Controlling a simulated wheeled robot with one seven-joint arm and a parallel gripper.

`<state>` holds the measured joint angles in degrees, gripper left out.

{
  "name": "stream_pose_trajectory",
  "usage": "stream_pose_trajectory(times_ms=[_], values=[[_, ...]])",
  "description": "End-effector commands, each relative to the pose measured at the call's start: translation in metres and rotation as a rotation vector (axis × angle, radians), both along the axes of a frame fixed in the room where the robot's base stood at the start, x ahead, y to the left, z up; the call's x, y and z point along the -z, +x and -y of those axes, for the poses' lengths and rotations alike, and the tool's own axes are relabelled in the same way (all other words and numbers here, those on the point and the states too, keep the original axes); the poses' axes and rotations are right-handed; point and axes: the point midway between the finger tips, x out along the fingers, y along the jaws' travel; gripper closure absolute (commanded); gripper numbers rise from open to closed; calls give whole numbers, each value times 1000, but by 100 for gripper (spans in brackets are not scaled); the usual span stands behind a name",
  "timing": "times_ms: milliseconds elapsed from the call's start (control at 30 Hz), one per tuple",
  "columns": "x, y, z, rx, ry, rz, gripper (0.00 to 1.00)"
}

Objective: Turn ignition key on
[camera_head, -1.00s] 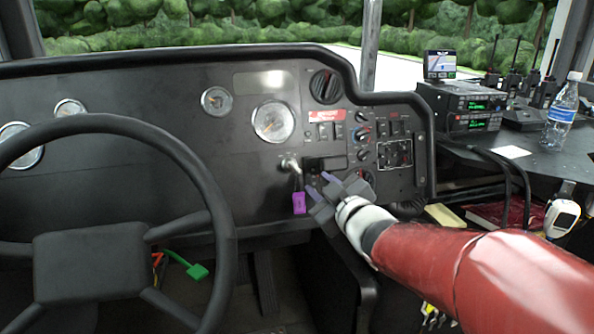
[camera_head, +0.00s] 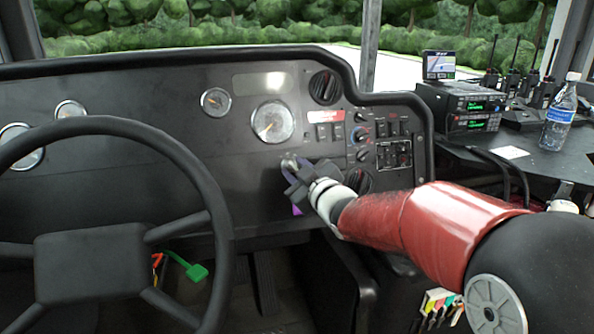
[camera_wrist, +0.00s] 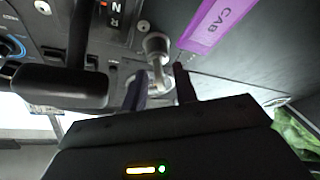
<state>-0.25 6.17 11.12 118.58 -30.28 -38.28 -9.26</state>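In the wrist view the fingers (camera_wrist: 160,82) stand apart on either side of the key, and no firm contact shows.
The steering wheel (camera_head: 127,128) stands to the left. A dark handle (camera_wrist: 60,86) is close beside my fingers in the wrist view. Knobs and switches (camera_head: 362,134) lie right of the key. A radio stack (camera_head: 460,105) and a water bottle (camera_head: 560,118) stand on the right shelf.

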Motion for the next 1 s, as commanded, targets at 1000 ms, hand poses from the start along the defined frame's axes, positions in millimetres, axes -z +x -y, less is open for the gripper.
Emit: stream_pose_trajectory(times_ms=[1000], values=[[7,-1,0,52,140,-39,100]])
